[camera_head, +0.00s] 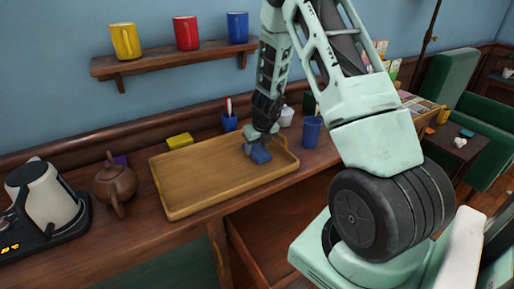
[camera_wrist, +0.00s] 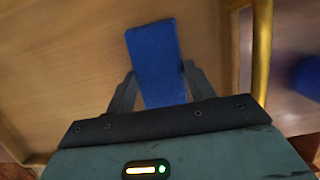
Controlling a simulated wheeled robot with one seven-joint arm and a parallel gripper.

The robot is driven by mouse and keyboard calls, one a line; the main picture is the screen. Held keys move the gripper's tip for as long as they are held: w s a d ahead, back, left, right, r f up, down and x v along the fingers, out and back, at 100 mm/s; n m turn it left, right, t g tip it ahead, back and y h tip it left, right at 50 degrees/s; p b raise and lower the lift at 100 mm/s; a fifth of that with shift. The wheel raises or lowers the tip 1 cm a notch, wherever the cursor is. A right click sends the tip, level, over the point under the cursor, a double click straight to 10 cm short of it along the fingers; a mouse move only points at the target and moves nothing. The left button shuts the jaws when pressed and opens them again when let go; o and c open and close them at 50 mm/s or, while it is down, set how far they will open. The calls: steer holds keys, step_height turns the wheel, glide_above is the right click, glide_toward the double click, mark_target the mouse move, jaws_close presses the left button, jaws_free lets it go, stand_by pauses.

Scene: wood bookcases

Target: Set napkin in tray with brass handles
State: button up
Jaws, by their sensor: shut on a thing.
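The wooden tray (camera_head: 200,182) lies on the wood counter, and its brass handle (camera_wrist: 262,50) shows at the right in the wrist view. A folded blue napkin (camera_wrist: 155,60) is between the fingers of my gripper (camera_wrist: 155,88). In the head view the napkin (camera_head: 260,155) is over the right end of the tray, inside its rim. I cannot tell whether it touches the tray floor. My gripper (camera_head: 257,144) is shut on the napkin and hides part of it.
A blue cup (camera_head: 312,131) stands just right of the tray. A blue holder (camera_head: 229,123) and a yellow block (camera_head: 180,141) are behind it. A brown teapot (camera_head: 115,183) and a kettle (camera_head: 45,195) stand left. A shelf (camera_head: 160,62) with mugs hangs above. The tray's left part is clear.

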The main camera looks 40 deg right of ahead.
steer(key=shift+f, duration=0.2)
steer(key=o, duration=0.9)
steer(key=shift+o, duration=0.2)
